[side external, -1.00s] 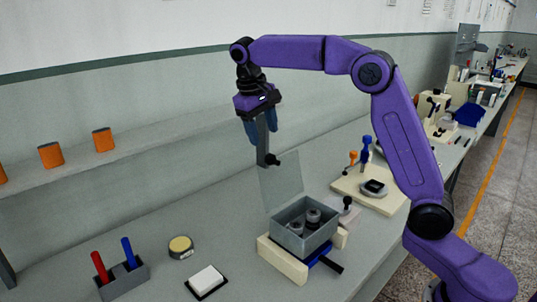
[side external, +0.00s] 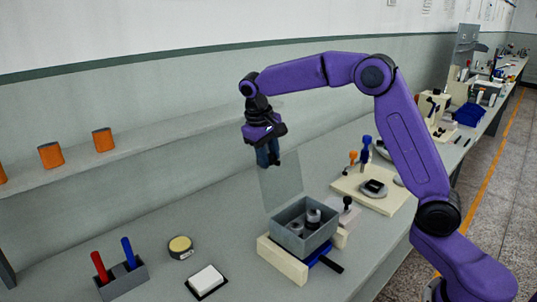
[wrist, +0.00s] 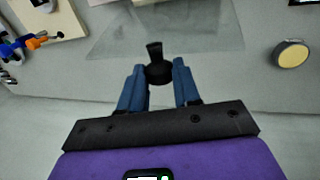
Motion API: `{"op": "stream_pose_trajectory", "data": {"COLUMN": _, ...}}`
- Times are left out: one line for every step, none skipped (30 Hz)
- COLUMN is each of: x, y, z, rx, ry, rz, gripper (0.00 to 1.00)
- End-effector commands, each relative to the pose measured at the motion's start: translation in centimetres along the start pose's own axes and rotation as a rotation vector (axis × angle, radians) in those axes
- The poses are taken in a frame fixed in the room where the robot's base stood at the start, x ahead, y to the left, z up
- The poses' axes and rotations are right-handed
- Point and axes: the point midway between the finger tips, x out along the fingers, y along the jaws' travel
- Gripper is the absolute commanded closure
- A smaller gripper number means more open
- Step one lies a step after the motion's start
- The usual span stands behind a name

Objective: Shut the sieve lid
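The grey sieve box (side external: 296,236) sits on a cream stand on the bench, with dark round parts inside. Its clear lid (side external: 281,183) stands up, tilted back, open at the box's rear side. In the wrist view the lid (wrist: 215,35) is a pale sheet with a black knob (wrist: 158,72) at its near edge. My gripper (side external: 270,160) is at the lid's upper edge, pointing down. In the wrist view its two blue fingers are apart, one on each side of the knob, with narrow gaps. In the side view the fingers mostly hide the knob.
A cream board (side external: 372,190) with tools and a dial stands behind the box. A yellow-topped round tin (side external: 180,247), a white block (side external: 207,279) and a holder (side external: 124,281) with red and blue handles lie left of it. Orange cans (side external: 103,140) stand on the wall shelf.

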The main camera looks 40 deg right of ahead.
Motion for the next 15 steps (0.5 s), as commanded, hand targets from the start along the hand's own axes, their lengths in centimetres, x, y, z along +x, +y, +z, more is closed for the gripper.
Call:
{"op": "stream_pose_trajectory", "data": {"x": -0.01, "y": -0.01, "z": 0.0, "rx": 0.0, "ry": 0.0, "rz": 0.0, "gripper": 0.87}}
{"op": "stream_pose_trajectory", "data": {"x": -0.01, "y": -0.01, "z": 0.0, "rx": 0.0, "ry": 0.0, "rz": 0.0, "gripper": 0.97}}
{"op": "stream_pose_trajectory", "data": {"x": -0.01, "y": -0.01, "z": 0.0, "rx": 0.0, "ry": 0.0, "rz": 0.0, "gripper": 1.0}}
{"op": "stream_pose_trajectory", "data": {"x": -0.01, "y": -0.01, "z": 0.0, "rx": 0.0, "ry": 0.0, "rz": 0.0, "gripper": 1.0}}
{"op": "stream_pose_trajectory", "data": {"x": -0.01, "y": -0.01, "z": 0.0, "rx": 0.0, "ry": 0.0, "rz": 0.0, "gripper": 1.0}}
{"op": "stream_pose_trajectory", "data": {"x": -0.02, "y": 0.0, "z": 0.01, "rx": 0.0, "ry": 0.0, "rz": 0.0, "gripper": 1.0}}
{"op": "stream_pose_trajectory", "data": {"x": -0.03, "y": 0.0, "z": 0.02, "rx": 0.0, "ry": 0.001, "rz": 0.0, "gripper": 1.0}}
{"op": "stream_pose_trajectory", "data": {"x": -0.04, "y": 0.0, "z": 0.04, "rx": 0.001, "ry": 0.002, "rz": 0.0, "gripper": 1.0}}
{"op": "stream_pose_trajectory", "data": {"x": -0.05, "y": 0.0, "z": 0.08, "rx": 0.001, "ry": 0.005, "rz": -0.001, "gripper": 1.0}}
{"op": "stream_pose_trajectory", "data": {"x": -0.07, "y": 0.0, "z": 0.13, "rx": 0.002, "ry": 0.008, "rz": -0.001, "gripper": 1.0}}
{"op": "stream_pose_trajectory", "data": {"x": -0.09, "y": 0.01, "z": 0.19, "rx": 0.003, "ry": 0.011, "rz": -0.001, "gripper": 1.0}}
{"op": "stream_pose_trajectory", "data": {"x": -0.15, "y": 0.02, "z": 0.29, "rx": 0.004, "ry": 0.018, "rz": -0.001, "gripper": 1.0}}
{"op": "stream_pose_trajectory", "data": {"x": -0.22, "y": 0.04, "z": 0.39, "rx": 0.005, "ry": 0.024, "rz": -0.001, "gripper": 1.0}}
{"op": "stream_pose_trajectory", "data": {"x": -0.26, "y": 0.05, "z": 0.5, "rx": 0.007, "ry": 0.032, "rz": -0.001, "gripper": 1.0}}
{"op": "stream_pose_trajectory", "data": {"x": -0.34, "y": 0.07, "z": 0.66, "rx": 0.01, "ry": 0.043, "rz": -0.001, "gripper": 1.0}}
